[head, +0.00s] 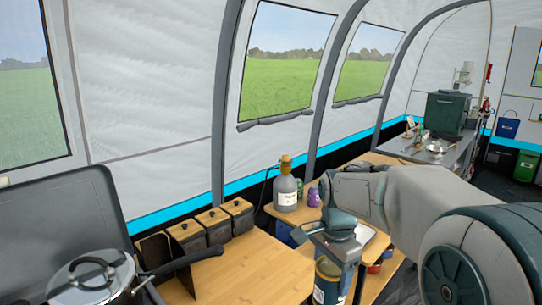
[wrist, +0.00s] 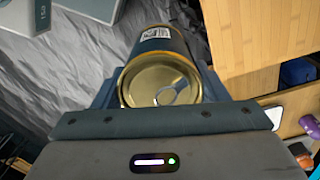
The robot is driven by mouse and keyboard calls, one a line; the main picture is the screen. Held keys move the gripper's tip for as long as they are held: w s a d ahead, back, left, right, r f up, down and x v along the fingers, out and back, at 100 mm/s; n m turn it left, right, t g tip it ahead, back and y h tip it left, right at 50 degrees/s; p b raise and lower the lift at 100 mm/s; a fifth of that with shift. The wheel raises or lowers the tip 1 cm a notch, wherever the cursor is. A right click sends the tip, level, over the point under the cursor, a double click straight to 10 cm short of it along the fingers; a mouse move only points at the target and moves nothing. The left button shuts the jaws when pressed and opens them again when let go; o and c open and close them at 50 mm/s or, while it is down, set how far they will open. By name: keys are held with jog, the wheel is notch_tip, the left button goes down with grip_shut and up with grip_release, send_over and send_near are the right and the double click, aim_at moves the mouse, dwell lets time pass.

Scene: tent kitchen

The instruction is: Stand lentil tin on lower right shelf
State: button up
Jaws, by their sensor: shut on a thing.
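My gripper (head: 331,262) is shut on the lentil tin (head: 327,284), a dark blue and yellow can with a white label. In the wrist view the tin (wrist: 158,86) shows its gold lid and ring pull between the two fingers. The tin hangs in the air beside the wooden unit (head: 243,272), below its top. Its lower end shows against the grey floor cloth in the wrist view. Lower shelving at right (head: 362,222) is partly hidden by my arm, and I cannot tell which board is the lower right shelf.
A grey corked bottle (head: 286,193) and a purple item (head: 314,197) stand on the wooden surface behind the gripper. Red and blue things (head: 376,267) sit lower at right. A pot (head: 92,276) and wooden-lidded boxes (head: 212,226) are at left. The near wooden top is clear.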

jog(key=w+d+f+n, duration=0.1)
jog(key=f+n, duration=0.5)
jog(key=f, duration=0.6)
jog(key=w+d+f+n, duration=0.1)
jog(key=f+n, duration=0.5)
jog(key=f, duration=0.7)
jog(key=shift+w+d+p, duration=0.15)
jog(key=shift+w+p, duration=0.15)
jog(key=shift+w, duration=0.4)
jog(key=shift+s+f, duration=0.1)
